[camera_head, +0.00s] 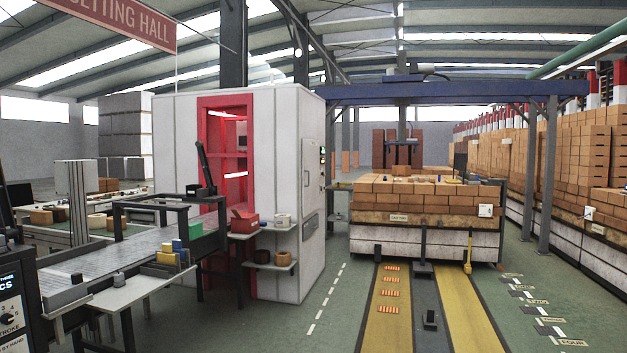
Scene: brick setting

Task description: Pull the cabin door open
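The white cabin (175,130) stands left of centre in the head view. Its front has a tall red-framed opening (203,150) with red shelving or framework inside. Its right side face carries what looks like a narrow door panel (313,150) with a small handle (306,178). This panel looks flush with the wall; at this distance I cannot tell for sure whether it is fully closed. Neither of my grippers shows in the head view, so nothing is seen touching the cabin.
A roller conveyor (110,268) and side tables fill the left. A shelf with a red bin (244,221) stands at the cabin's front. A brick-loaded kiln car (425,240) stands right of centre on yellow-edged tracks. Green floor (335,285) with a dashed white line is clear between.

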